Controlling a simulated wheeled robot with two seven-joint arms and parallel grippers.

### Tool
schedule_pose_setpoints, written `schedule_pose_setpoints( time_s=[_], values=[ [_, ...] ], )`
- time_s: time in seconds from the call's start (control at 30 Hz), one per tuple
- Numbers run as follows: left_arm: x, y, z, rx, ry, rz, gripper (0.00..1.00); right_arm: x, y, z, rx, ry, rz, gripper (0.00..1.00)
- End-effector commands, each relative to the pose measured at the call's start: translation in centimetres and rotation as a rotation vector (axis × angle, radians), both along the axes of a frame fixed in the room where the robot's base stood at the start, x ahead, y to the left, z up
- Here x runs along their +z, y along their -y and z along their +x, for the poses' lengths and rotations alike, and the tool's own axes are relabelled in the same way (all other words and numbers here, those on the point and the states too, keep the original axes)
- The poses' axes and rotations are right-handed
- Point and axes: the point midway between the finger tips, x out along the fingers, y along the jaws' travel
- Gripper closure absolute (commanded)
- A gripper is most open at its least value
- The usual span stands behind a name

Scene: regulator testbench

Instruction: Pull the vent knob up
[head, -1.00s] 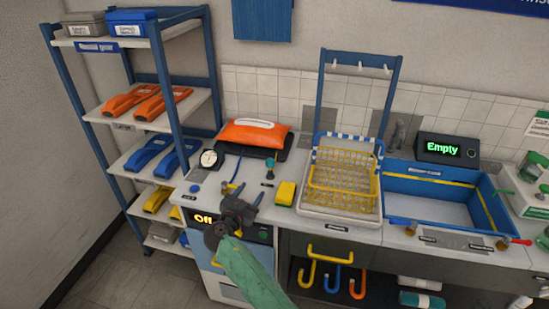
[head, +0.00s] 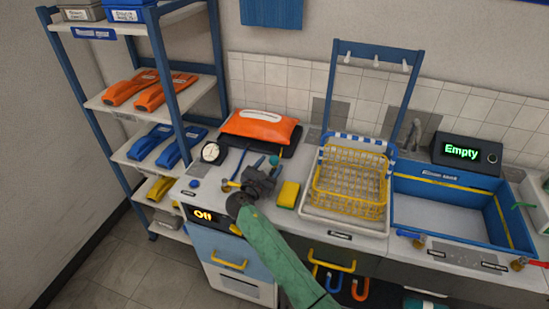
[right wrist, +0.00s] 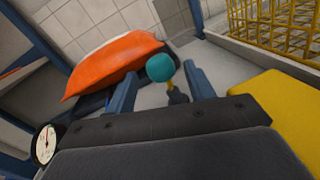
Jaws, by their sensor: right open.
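The vent knob is a teal ball on a thin yellow stem. It shows in the right wrist view (right wrist: 160,68), between my two blue fingers in the picture. In the head view the knob (head: 274,160) stands on the counter just beyond my right gripper (head: 263,177). The right gripper is open and holds nothing. I cannot tell whether the fingers reach around the knob in depth. Part of the stem and its base are hidden by the gripper in the head view. My left gripper is not in view.
An orange bag (head: 260,127) lies on a dark pad behind the knob. A round gauge (head: 211,152) stands to the left. A yellow sponge (head: 288,194) and a yellow wire basket (head: 349,185) are to the right. A panel reading "Off" (head: 203,215) is below.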

Motion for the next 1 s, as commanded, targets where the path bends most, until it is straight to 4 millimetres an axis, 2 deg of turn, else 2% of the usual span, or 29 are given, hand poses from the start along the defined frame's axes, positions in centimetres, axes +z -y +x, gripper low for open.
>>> schedule_pose_setpoints(
  time_s=[0.1,0.3,0.67,0.93,1.0],
  values=[
    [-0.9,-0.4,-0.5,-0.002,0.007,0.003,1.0,0.2,0.8,1.4,-0.002,-0.001,-0.001,0.47],
    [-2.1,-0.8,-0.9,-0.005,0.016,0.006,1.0,0.1,1.5,2.8,0.0,-0.001,0.0,0.47],
    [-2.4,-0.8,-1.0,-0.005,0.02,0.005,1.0,-0.1,1.7,3.2,-0.001,-0.001,0.001,0.47],
    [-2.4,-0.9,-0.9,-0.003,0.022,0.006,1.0,-0.1,1.7,3.2,-0.001,-0.001,0.001,0.98],
    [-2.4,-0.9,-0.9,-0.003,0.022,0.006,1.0,-0.1,1.7,3.2,-0.001,-0.001,0.001,1.0]
  ],
)
